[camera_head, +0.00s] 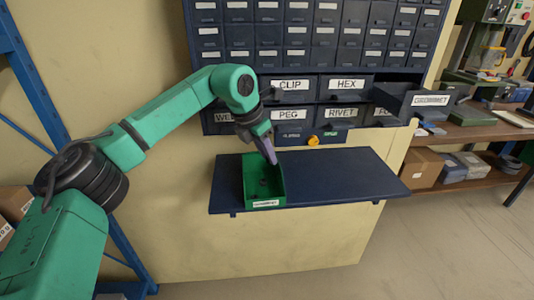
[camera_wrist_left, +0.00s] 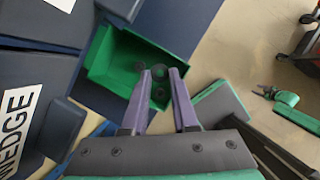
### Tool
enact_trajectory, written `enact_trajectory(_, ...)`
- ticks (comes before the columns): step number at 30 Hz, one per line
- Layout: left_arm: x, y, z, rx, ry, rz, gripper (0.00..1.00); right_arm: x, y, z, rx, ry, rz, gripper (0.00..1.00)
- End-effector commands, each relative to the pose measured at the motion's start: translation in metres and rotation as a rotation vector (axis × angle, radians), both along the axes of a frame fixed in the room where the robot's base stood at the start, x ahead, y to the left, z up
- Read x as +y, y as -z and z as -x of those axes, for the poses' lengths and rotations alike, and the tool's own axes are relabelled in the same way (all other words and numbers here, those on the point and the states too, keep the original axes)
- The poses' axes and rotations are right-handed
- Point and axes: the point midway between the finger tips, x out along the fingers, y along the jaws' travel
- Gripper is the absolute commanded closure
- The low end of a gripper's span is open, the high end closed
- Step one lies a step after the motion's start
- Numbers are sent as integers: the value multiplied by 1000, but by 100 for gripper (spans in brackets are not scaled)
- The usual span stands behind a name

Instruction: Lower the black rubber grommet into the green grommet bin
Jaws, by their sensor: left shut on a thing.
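The green grommet bin (camera_head: 248,178) stands on a dark blue shelf, its label facing front. In the left wrist view the bin (camera_wrist_left: 172,44) lies open just beyond my fingertips, with dark round grommets on its floor. My left gripper (camera_head: 270,157) points down at the bin's back right part. In the wrist view its purple fingers (camera_wrist_left: 159,72) are shut on a small black ring, the rubber grommet (camera_wrist_left: 158,71). The grommet appears over the bin's opening; its exact height above the floor cannot be told. In the head view it is hidden.
The blue shelf (camera_head: 345,178) is clear to the right of the bin. Behind it is a wall of labelled drawers (camera_head: 292,84); one drawer (camera_head: 408,101) at the right is pulled out. A small orange object (camera_head: 313,141) sits near the shelf's back edge.

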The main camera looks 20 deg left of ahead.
Motion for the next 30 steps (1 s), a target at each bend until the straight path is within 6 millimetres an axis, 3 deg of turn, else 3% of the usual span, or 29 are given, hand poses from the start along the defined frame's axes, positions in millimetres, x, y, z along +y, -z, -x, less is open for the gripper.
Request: enact_trajectory(30, 0, 56, 0, -1, 0, 1, 100, 0, 36, 0, 1, 1, 0, 50)
